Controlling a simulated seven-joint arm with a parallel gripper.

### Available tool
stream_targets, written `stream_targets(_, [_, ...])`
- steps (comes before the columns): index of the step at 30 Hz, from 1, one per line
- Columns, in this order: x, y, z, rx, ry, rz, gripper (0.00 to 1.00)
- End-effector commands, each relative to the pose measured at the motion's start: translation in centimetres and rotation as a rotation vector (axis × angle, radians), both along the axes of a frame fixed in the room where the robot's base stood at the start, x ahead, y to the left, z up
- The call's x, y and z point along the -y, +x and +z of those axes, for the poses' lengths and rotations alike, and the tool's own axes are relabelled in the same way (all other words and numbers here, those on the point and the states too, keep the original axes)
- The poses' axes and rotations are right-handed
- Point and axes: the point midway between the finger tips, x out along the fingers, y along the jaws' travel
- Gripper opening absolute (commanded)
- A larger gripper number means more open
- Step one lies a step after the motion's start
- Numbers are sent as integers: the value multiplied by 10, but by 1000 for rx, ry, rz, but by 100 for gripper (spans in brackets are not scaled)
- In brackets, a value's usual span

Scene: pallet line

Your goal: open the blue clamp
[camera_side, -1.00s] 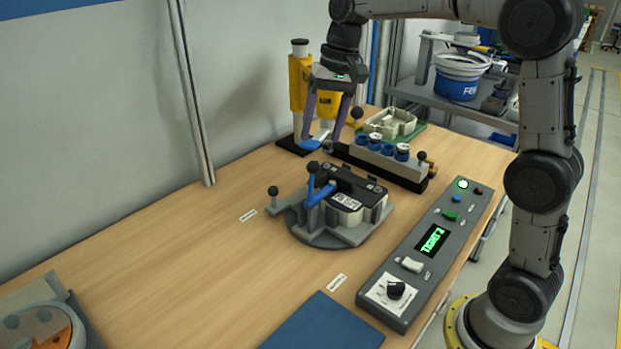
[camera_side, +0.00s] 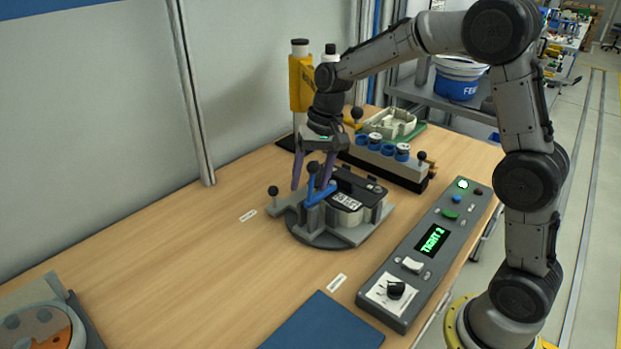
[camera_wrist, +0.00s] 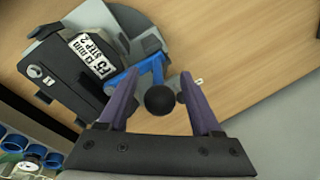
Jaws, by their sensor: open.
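The blue clamp (camera_side: 318,193) sits on a round grey fixture (camera_side: 318,240), beside a black and pale grey block (camera_side: 348,203) with a printed label. Its upright handle ends in a black ball knob (camera_side: 313,167). In the wrist view the blue clamp (camera_wrist: 146,69) runs beside the block, and its black knob (camera_wrist: 159,100) lies between my fingers. My gripper (camera_side: 311,187) is open, with its purple fingers pointing down on either side of the handle. In the wrist view both fingers of my gripper (camera_wrist: 158,90) stand apart from the knob.
A control panel (camera_side: 430,250) with a green display reading "TIGHT 2" stands to the right. A rack with blue-capped parts (camera_side: 385,160) and a yellow press (camera_side: 302,85) stand behind. A blue mat (camera_side: 322,325) lies in front.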

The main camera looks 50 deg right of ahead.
Motion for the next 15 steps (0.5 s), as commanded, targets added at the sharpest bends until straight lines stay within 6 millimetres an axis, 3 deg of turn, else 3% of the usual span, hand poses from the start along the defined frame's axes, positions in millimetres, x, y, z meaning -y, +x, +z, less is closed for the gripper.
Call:
stream_targets(2, [0,0,0,0,0,0,66])
stream_targets(13, [0,0,0,0,0,0,1])
stream_targets(15, [0,0,0,0,0,0,0])
